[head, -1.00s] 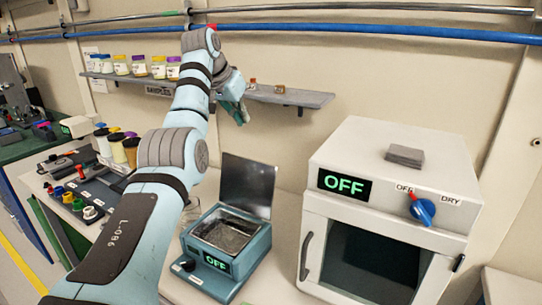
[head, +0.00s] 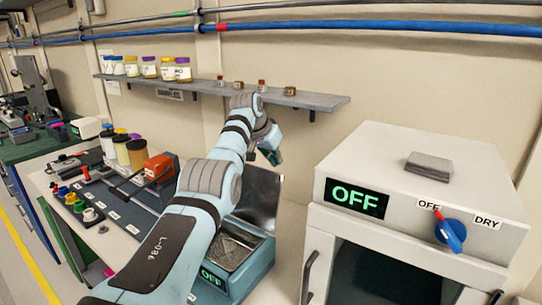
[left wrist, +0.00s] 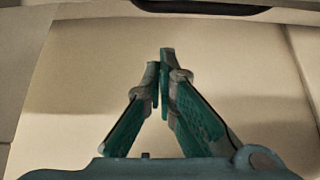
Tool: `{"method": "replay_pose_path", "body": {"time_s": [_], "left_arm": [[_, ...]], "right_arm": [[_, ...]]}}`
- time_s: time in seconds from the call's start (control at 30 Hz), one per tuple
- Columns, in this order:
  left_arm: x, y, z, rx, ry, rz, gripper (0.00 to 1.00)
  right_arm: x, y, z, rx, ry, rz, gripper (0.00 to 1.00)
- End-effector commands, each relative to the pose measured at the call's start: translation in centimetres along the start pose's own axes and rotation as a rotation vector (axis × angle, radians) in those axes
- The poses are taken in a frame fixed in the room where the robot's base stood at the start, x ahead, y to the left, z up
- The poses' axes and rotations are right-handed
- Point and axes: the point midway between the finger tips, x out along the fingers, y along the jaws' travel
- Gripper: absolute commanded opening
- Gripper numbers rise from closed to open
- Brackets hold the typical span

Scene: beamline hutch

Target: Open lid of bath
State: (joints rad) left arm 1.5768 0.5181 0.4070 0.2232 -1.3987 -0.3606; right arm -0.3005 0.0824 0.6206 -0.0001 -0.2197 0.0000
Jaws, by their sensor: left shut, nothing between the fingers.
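The bath (head: 245,262) is a teal box with a green OFF display and a grey, open basin, partly hidden by my left arm. Its metal lid (head: 262,188) stands raised at the back of the bath, its left part behind my arm. My left gripper (head: 274,158) is just above the lid's upper edge in the head view, shut and empty. In the left wrist view its fingertips (left wrist: 162,62) meet in front of a plain beige surface; whether they touch anything is unclear. My right gripper is out of view.
A white oven (head: 400,180) with an OFF display and blue knob stands close on the right. A wall shelf (head: 225,88) with jars is behind. Bottles (head: 122,150) and an orange-topped device (head: 160,168) stand left of my arm.

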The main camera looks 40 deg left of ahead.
Motion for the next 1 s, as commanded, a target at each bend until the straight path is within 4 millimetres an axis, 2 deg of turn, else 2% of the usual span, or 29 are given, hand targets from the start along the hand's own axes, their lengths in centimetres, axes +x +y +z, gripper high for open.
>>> {"method": "replay_pose_path", "body": {"time_s": [0.03,0.13,0.2,0.37,0.6,1.0], "left_arm": [[-0.5,0.1,-0.8,0.000,-0.003,0.001,0.00],[0.6,0.1,-0.7,0.000,-0.003,0.000,0.00],[1.4,-0.1,0.3,-0.001,0.010,-0.003,0.00],[0.8,0.1,1.9,0.003,0.005,-0.002,0.00],[-0.9,0.2,2.9,0.002,0.003,0.000,0.00],[-1.0,0.2,2.8,0.001,0.018,0.001,0.00]], "right_arm": [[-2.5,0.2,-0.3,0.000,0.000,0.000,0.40],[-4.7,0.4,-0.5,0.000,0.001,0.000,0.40],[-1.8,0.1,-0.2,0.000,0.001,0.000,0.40],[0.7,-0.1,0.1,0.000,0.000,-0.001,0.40],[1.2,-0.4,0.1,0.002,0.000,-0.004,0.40],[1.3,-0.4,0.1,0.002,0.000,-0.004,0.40]]}}
